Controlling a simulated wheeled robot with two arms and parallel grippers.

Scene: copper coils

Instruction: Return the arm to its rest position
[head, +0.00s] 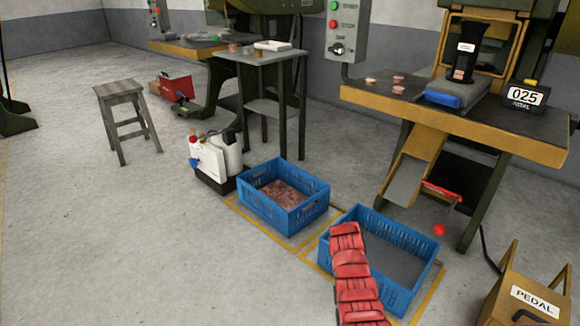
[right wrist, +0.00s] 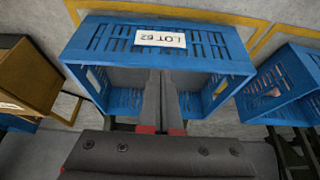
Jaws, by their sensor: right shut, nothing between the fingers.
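In the right wrist view my right gripper (right wrist: 161,75) shows two long dark fingers with red parts near their base. They are side by side, shut, with nothing between them. Beyond the fingertips is a blue crate with a white label (right wrist: 160,38) reading LOT 62, upside down in this view. The right gripper's fingers cannot be made out in the head view. My left gripper is in neither view.
In the head view an empty-looking blue crate (head: 427,248) stands below the press chute (head: 412,172). Another blue crate (head: 257,212) holds copper pieces (head: 286,195). A pedal box (head: 535,300) is at the lower right. A stool (head: 120,90) stands left; floor there is open.

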